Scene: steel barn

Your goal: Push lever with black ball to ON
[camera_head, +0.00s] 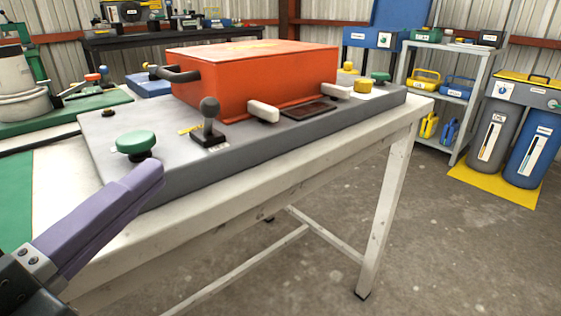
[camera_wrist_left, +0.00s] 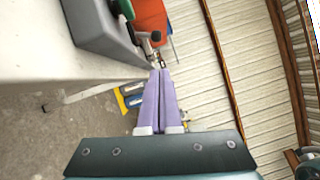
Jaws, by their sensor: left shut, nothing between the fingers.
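The lever with the black ball (camera_head: 209,105) stands roughly upright from a dark base on the grey panel (camera_head: 180,178), in front of the orange box. A small yellow label lies to the left of its base and a pale label at its front; I cannot read either. My left gripper (camera_head: 157,168) has purple fingers, shut and empty, at the panel's front edge, left of and nearer than the lever. The fingers (camera_wrist_left: 160,73) also show in the left wrist view, pointing towards the panel's controls, with a dark ball (camera_wrist_left: 156,36) just beyond the tips. My right gripper is not in view.
A green mushroom knob (camera_head: 136,142) sits on the panel close to my left fingertips. The orange box (camera_head: 255,75) has a dark handle. White blocks and a yellow knob (camera_head: 363,86) lie farther right. The white table (camera_head: 300,160) has free floor on its right.

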